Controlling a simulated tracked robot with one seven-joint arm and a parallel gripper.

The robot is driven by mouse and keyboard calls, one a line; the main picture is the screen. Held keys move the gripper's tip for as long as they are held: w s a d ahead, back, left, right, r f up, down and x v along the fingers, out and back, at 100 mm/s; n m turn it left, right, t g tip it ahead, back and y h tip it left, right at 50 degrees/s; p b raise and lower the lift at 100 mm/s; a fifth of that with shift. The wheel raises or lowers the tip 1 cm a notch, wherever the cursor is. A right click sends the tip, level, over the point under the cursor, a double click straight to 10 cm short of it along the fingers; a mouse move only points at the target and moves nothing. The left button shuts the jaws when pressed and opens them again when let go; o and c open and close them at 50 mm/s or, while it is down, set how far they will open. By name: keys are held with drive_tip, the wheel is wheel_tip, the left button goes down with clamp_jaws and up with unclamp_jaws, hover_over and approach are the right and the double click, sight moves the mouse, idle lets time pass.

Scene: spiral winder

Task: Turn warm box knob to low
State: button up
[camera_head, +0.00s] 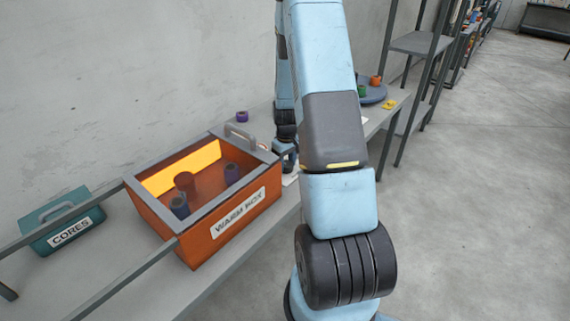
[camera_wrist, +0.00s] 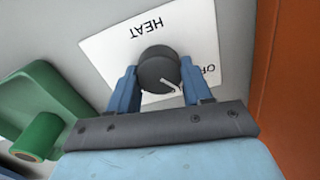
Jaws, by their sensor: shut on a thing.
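The warm box (camera_head: 215,232) is an orange box with a grey-framed top and a glowing yellow inside wall, standing on the grey bench. In the wrist view a round dark knob (camera_wrist: 157,68) sits on a white label plate (camera_wrist: 110,46) reading HEAT, upside down, with a partly hidden word starting "O" at the right. The knob's pale pointer mark runs toward the lower right, toward that word. My gripper (camera_wrist: 160,82) has its blue fingers on either side of the knob, shut on it. In the head view the knob is hidden.
A teal CORES box (camera_head: 68,222) stands left of the warm box. A purple spool (camera_head: 242,116) is behind it. A round grey-blue tray (camera_head: 372,95) with small coloured pieces lies farther back. A green spool (camera_wrist: 38,137) shows in the wrist view. The floor at right is clear.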

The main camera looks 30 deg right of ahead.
sight(286, 163)
drive_tip(key=m, duration=0.3)
drive_tip(key=shift+s+f+m, duration=0.1)
drive_tip(key=shift+f+m, duration=0.1)
drive_tip(key=shift+m, duration=1.8)
drive_tip(key=shift+s+d, duration=0.1)
drive_tip(key=o, duration=1)
drive_tip(key=shift+o, duration=0.2)
drive_tip(key=shift+r, duration=0.1)
drive_tip(key=shift+w+r, duration=0.25)
drive_tip(key=shift+r, duration=0.15)
wheel_tip(286, 163, up, 13)
